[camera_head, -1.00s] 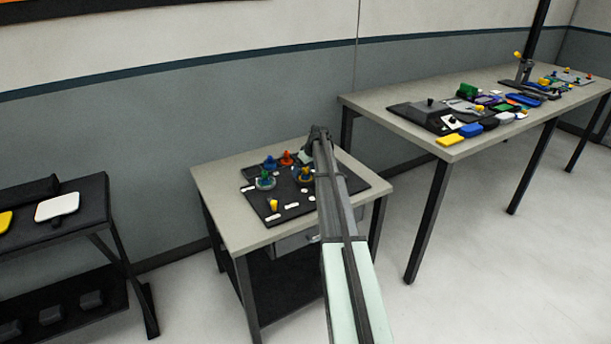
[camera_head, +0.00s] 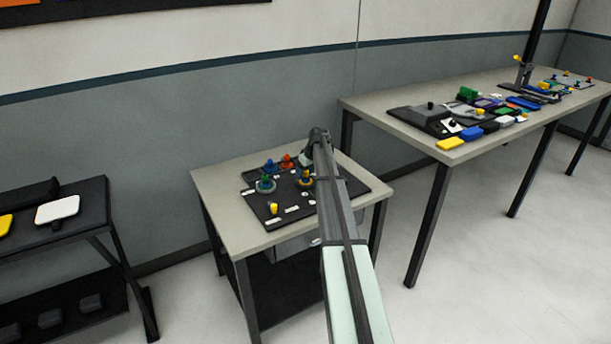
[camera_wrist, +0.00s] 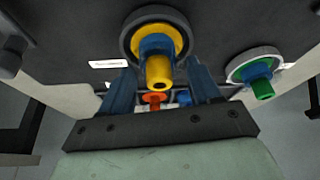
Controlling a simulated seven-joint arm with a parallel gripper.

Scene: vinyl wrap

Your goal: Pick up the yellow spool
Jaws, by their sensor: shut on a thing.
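The yellow spool (camera_wrist: 160,70) is between the two blue fingers of my gripper (camera_wrist: 162,75) in the wrist view. It has a blue middle part and a yellow disc, with a dark grey ring around it. My gripper is shut on the spool. In the head view the yellow spool (camera_head: 306,178) shows at the left edge of my arm, on or just above the black mat (camera_head: 350,189). My arm hides part of it and the fingers there. I cannot tell whether it touches the mat.
A green spool (camera_wrist: 262,86) with a grey ring stands beside it. Orange (camera_head: 288,161) and blue (camera_head: 269,166) spools stand behind. A small yellow piece (camera_head: 273,208) is near the mat's front. A crowded table (camera_head: 465,148) stands at right, a black bench (camera_head: 90,210) at left.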

